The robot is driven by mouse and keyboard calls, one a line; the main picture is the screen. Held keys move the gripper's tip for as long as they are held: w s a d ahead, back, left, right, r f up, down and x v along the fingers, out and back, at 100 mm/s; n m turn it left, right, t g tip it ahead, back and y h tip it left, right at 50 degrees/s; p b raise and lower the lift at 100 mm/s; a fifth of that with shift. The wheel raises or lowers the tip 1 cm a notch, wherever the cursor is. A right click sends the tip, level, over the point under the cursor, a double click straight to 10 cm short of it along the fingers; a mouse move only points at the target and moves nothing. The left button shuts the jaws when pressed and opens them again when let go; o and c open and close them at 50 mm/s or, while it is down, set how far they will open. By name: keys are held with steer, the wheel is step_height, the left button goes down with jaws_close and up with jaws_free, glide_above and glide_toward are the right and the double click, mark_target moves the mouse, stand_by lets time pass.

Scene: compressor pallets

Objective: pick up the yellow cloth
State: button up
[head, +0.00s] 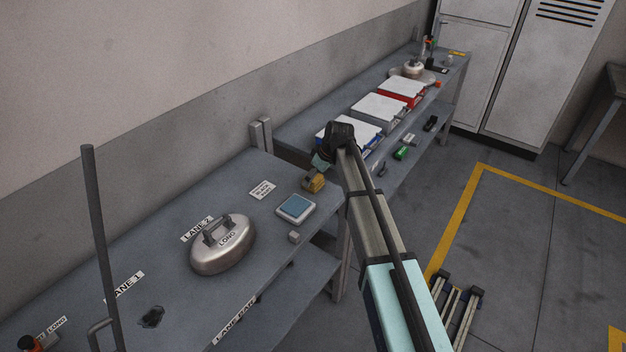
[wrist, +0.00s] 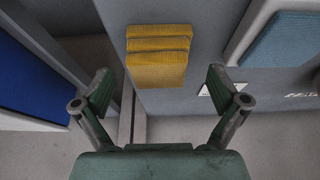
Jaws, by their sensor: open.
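The yellow cloth (head: 314,183) lies folded in layers at the far right corner of the near grey bench. It also shows in the wrist view (wrist: 158,52) at the top centre, close to the bench edge. My gripper (head: 322,163) is just above and beyond the cloth in the head view, partly hidden by my arm. In the wrist view my gripper (wrist: 159,72) is open and empty. Its fingers stand wide apart, one to each side of the cloth's lower part in the picture. I cannot tell the height gap between fingertips and cloth.
A blue-topped white tray (head: 296,208) sits beside the cloth.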

steer(key=shift+x, duration=1.25)
steer(key=c, duration=1.2)
steer(key=shift+r, duration=0.15)
step_height(320, 180, up, 20)
steer(key=b, duration=0.4)
